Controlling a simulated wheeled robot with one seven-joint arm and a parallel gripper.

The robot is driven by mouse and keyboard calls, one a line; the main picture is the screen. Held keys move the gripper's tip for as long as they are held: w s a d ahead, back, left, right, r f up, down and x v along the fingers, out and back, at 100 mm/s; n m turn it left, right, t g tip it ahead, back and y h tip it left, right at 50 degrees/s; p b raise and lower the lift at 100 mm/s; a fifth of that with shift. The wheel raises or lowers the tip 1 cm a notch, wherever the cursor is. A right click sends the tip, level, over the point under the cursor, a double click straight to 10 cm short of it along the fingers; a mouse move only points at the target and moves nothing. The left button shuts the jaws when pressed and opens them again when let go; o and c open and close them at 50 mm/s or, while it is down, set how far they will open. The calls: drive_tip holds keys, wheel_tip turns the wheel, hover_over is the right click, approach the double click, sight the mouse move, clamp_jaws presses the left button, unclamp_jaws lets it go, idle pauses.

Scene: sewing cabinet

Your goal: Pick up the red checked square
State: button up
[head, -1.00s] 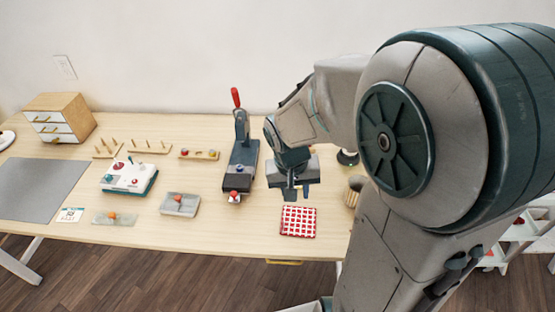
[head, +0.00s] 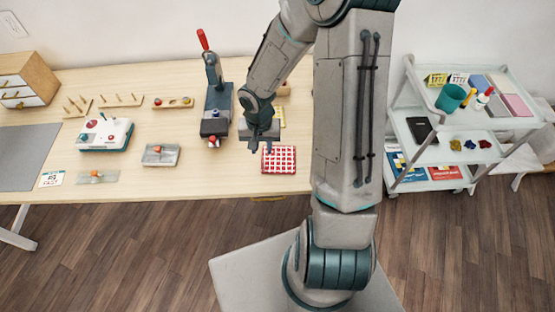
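The red checked square (head: 279,161) lies flat near the front edge of the table, a red and white checked piece. My gripper (head: 260,149) points down just beyond its upper left corner in the picture. Its two fingers look apart with nothing between them. The square's whole top shows and is not held. I cannot tell the exact height of the fingertips above the table.
A press with a red handle (head: 214,95) stands close left of my gripper. A white shelf cart (head: 445,152) with several items stands right.

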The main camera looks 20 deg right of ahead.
sight(263, 163)
drive_tip(key=shift+s+f, duration=0.15)
drive_tip(key=shift+f, duration=1.5)
drive_tip(key=shift+s+f, duration=0.1)
drive_tip(key=shift+f, duration=1.55)
clamp_jaws()
